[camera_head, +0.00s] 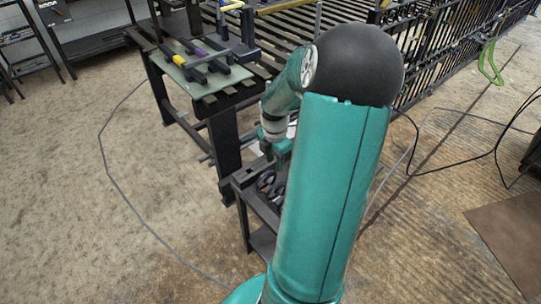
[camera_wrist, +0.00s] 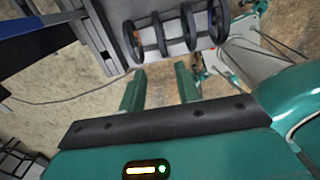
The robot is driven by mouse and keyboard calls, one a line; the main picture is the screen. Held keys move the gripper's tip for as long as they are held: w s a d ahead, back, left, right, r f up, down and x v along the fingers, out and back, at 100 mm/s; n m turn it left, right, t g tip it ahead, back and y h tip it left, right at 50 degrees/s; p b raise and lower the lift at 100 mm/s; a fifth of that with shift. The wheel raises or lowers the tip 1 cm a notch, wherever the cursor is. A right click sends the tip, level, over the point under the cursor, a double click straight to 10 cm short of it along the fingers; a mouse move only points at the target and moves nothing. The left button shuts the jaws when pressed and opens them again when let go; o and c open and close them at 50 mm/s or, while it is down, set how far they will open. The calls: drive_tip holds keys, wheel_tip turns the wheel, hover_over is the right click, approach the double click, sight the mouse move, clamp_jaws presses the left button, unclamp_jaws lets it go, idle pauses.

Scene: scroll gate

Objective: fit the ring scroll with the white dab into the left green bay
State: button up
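Several black ring scrolls (camera_wrist: 188,31) stand in a row in a grey holder near the top of the wrist view. They also show in the head view (camera_head: 267,184), partly hidden by my arm. One at the left has a small orange mark; I cannot make out a white dab on any. My gripper (camera_wrist: 160,72) is open and empty, its two teal fingers pointing toward the row but apart from it. In the head view my gripper (camera_head: 281,150) is just above the scrolls. A fixture of black bars (camera_head: 205,62) has yellow and purple parts; I cannot make out a green bay.
The scrolls sit on a small dark stand (camera_head: 241,182) beside a dark slatted table (camera_head: 224,101). A pale green board (camera_head: 194,87) lies under the fixture. A black railing (camera_head: 440,50) runs at the back right. Cables cross the floor, which is open at the left.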

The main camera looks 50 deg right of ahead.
sight(277, 184)
drive_tip(key=shift+n, duration=0.3)
drive_tip(key=shift+s+d+f, duration=0.1)
drive_tip(key=shift+f, duration=2)
drive_tip(key=shift+s+d+f, duration=0.1)
drive_tip(key=shift+d+f, duration=0.05)
drive_tip(key=shift+f, duration=1.9)
drive_tip(key=shift+s+d+f, duration=0.1)
drive_tip(key=shift+f, duration=2)
clamp_jaws()
drive_tip(key=shift+r, duration=0.4)
drive_tip(key=shift+r, duration=0.35)
drive_tip(key=shift+r, duration=0.35)
